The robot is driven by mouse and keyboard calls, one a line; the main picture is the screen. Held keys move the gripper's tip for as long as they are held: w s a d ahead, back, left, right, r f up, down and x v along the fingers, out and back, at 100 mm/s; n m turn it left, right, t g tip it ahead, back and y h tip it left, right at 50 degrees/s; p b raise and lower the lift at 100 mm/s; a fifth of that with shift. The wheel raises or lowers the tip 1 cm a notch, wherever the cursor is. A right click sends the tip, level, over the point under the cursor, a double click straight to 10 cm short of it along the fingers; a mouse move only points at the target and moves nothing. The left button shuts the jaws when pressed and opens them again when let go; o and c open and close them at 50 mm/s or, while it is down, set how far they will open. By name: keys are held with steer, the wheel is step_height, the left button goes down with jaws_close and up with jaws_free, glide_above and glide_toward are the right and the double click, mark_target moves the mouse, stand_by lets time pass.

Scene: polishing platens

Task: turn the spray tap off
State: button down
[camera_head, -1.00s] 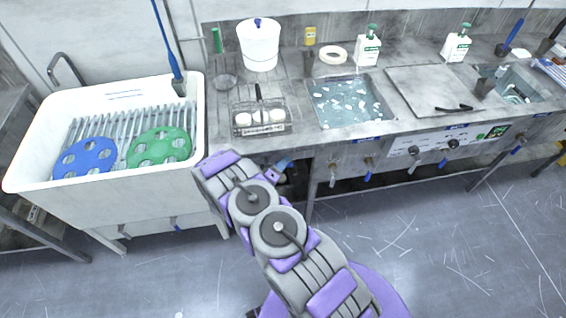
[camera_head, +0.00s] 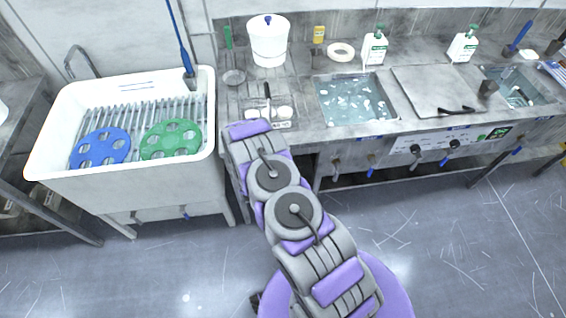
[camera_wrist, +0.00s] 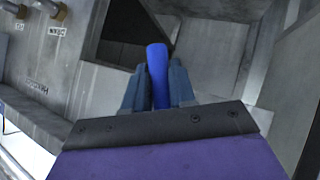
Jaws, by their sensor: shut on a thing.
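In the wrist view my gripper (camera_wrist: 158,88) is shut on a blue handle (camera_wrist: 157,56), with one grey finger on each side of it. The handle's top stands out past the fingertips; its lower end is hidden between the fingers and behind the gripper's body. I cannot tell from its mounting whether it is the spray tap's lever. In the head view my gripper is hidden behind my own arm, near the bench's front edge. Blue-handled taps show below the bench front, one of them (camera_head: 371,172) to the right of my arm.
A white sink (camera_head: 50,150) with a blue disc (camera_head: 101,147) and a green disc (camera_head: 171,140) stands at left. The steel bench (camera_head: 312,142) holds a white tub (camera_head: 268,44) and a water basin (camera_head: 352,100). Brass fittings (camera_wrist: 52,10) are at upper left in the wrist view. Floor is clear at right.

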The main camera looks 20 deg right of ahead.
steer(key=shift+w+a+f+m+t+y, duration=0.1)
steer(key=shift+a+f+m+t+y, duration=0.1)
steer(key=shift+a+m+y, duration=0.55)
steer(key=shift+w+a+f+m+t+y, duration=0.1)
steer(key=shift+a+f+m+y, duration=0.25)
steer(key=shift+y, duration=0.8)
steer(key=shift+a+r, duration=0.1)
steer(key=shift+r, duration=0.05)
steer(key=c, duration=1)
jaws_free()
steer(key=shift+w, duration=0.15)
steer(key=shift+c, duration=0.2)
steer(key=shift+r, duration=0.15)
steer(key=p+v, duration=0.4)
steer(key=v, duration=1.3)
steer(key=shift+s, duration=0.2)
steer(key=shift+a, duration=0.1)
